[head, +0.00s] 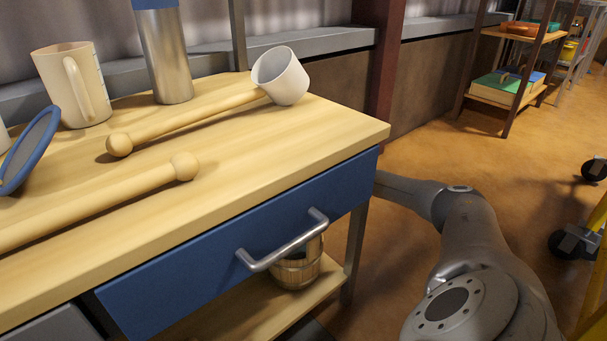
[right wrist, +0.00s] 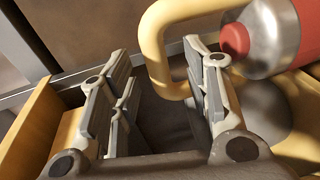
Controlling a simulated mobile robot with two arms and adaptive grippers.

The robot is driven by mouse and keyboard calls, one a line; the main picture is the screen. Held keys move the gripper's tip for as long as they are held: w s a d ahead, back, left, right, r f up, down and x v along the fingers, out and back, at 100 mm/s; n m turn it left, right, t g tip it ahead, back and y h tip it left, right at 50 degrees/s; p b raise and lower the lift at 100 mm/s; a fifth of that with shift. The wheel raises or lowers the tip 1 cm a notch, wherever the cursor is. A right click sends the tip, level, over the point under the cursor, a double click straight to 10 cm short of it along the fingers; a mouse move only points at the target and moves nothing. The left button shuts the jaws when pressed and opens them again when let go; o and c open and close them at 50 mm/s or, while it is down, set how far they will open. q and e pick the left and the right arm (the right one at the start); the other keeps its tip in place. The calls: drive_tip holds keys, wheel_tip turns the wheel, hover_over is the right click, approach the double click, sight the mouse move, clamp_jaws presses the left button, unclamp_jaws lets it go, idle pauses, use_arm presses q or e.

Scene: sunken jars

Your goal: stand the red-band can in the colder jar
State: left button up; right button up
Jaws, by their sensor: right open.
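In the right wrist view a silver and red rounded object (right wrist: 268,35) lies at the upper right; only part of it shows, so I cannot tell whether it is the red-band can. My right gripper (right wrist: 155,60) is open, its fingers apart with nothing held between them. A thick yellow curved bar (right wrist: 155,45) passes just beyond the fingertips, close to the right finger. In the head view my right arm reaches past the bench's right end and its gripper is hidden. I can make out no jars. My left gripper is not in view.
The wooden bench (head: 240,165) holds a cream mug (head: 75,85), a blue-topped metal cylinder (head: 168,60), a tilted white cup (head: 282,75) and wooden rods. A drawer handle (head: 285,242) sticks out in front. Open floor (head: 470,150) lies right.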

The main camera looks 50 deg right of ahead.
drive_tip(key=shift+w+f+b, duration=0.15)
drive_tip(key=shift+w+b, duration=0.4)
drive_tip(key=shift+w, duration=0.3)
drive_tip(key=shift+w+f+b, duration=0.1)
drive_tip(key=shift+w+b, duration=0.4)
drive_tip(key=shift+w, duration=0.3)
drive_tip(key=shift+c, duration=0.4)
clamp_jaws()
drive_tip(key=shift+d+r, duration=0.1)
drive_tip(key=shift+r, duration=0.3)
drive_tip(key=shift+f, duration=0.15)
